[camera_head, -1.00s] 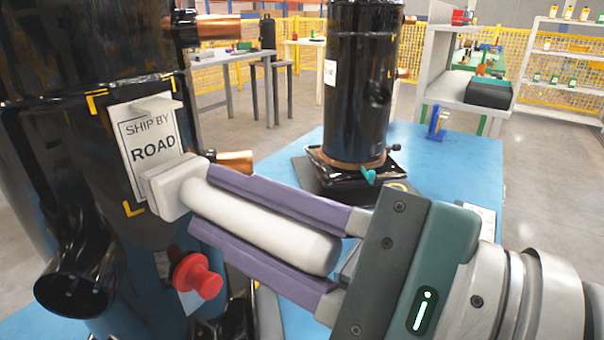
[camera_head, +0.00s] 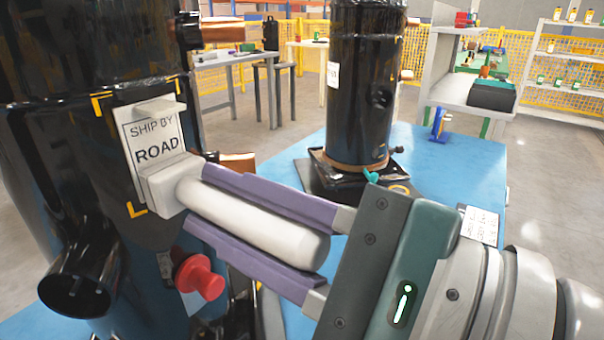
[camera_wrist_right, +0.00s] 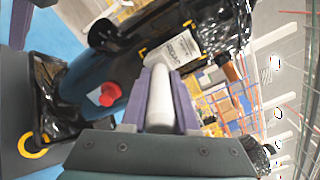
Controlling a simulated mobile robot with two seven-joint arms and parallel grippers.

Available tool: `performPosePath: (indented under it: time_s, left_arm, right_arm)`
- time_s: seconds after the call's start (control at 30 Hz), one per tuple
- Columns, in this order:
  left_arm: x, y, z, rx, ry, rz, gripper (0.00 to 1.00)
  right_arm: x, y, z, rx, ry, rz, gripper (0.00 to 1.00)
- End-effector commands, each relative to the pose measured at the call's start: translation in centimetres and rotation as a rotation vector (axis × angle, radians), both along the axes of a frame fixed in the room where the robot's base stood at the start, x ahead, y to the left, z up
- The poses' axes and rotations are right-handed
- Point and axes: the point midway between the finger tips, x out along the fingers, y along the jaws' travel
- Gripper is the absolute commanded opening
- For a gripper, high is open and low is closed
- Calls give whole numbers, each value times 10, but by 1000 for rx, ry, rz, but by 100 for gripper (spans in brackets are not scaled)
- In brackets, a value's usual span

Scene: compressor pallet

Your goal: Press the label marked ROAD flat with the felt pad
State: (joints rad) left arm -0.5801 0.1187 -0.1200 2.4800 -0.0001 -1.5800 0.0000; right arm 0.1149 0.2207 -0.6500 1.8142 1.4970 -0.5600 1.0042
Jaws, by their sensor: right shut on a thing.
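The white label marked ROAD (camera_head: 152,138) is on the black compressor (camera_head: 60,130) at the left, between yellow corner marks. Its top edge has a tab that sticks out from the surface. My right gripper (camera_head: 213,207) is shut on the white handle of the felt pad (camera_head: 165,184). The pad's block is at the label's lower right corner and hides part of it; whether it touches cannot be told for sure. In the right wrist view, the handle (camera_wrist_right: 161,98) lies between the purple fingers, with the label (camera_wrist_right: 180,48) beyond.
A red knob (camera_head: 200,278) sticks out below the label. Copper pipe stubs (camera_head: 237,163) project at the compressor's right side. A second black compressor (camera_head: 362,85) stands on the blue surface (camera_head: 455,165) behind my right arm.

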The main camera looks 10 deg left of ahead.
Motion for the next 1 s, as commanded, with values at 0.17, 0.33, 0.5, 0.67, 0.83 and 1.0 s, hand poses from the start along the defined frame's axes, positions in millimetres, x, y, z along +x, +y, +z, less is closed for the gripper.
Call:
performPosePath:
  time_s: [0.17,0.33,0.5,0.67,0.83,1.0]
  left_arm:
    - [0,1,0,4,0,-3,50]
    - [0,2,-2,7,0,-4,50]
    - [0,2,-4,7,0,-4,50]
    - [0,2,-4,5,0,-4,50]
    - [0,1,-4,2,0,-2,50]
    - [0,0,-3,-2,-1,2,50]
  right_arm:
    - [-1,-2,0,0,0,0,0]
    - [-6,-16,-1,0,0,0,0]
    - [-10,-29,-1,0,0,-1,0]
    - [-12,-33,0,0,-1,-1,0]
    - [-12,-33,1,1,-1,0,0]
    - [-12,-33,0,0,-1,-1,0]
